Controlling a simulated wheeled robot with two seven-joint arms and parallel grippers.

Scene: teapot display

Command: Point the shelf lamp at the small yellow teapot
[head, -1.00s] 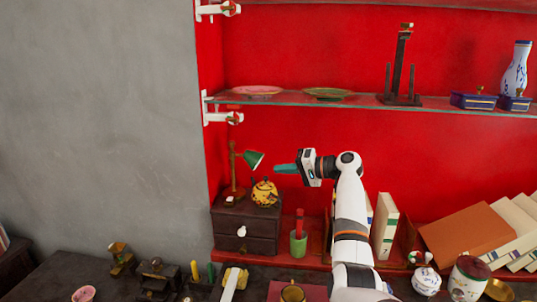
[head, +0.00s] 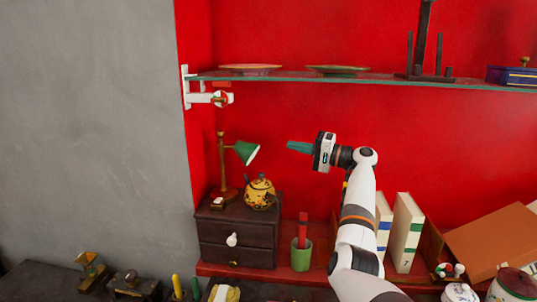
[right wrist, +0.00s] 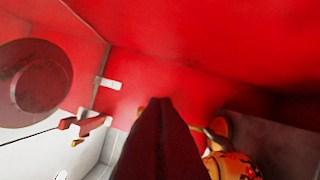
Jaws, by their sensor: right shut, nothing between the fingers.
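The shelf lamp, with a brass stand and green shade (head: 245,151), stands at the left of a small dark drawer chest. Its shade's pale opening faces down and to the right. The small yellow teapot (head: 260,193), with dark patterning, sits on the chest just right of the stand, below the shade. In the right wrist view the teapot (right wrist: 235,166) shows in part at the lower right. My right gripper (head: 289,146) is shut and empty, pointing left, right of the shade at about its height, with a gap between. My left gripper is out of view.
The drawer chest (head: 237,238) has a white knob. A glass shelf (head: 390,83) with plates (head: 250,69) runs above my arm. A green cup (head: 301,254) with a red item stands right of the chest, and upright books (head: 404,232) stand further right.

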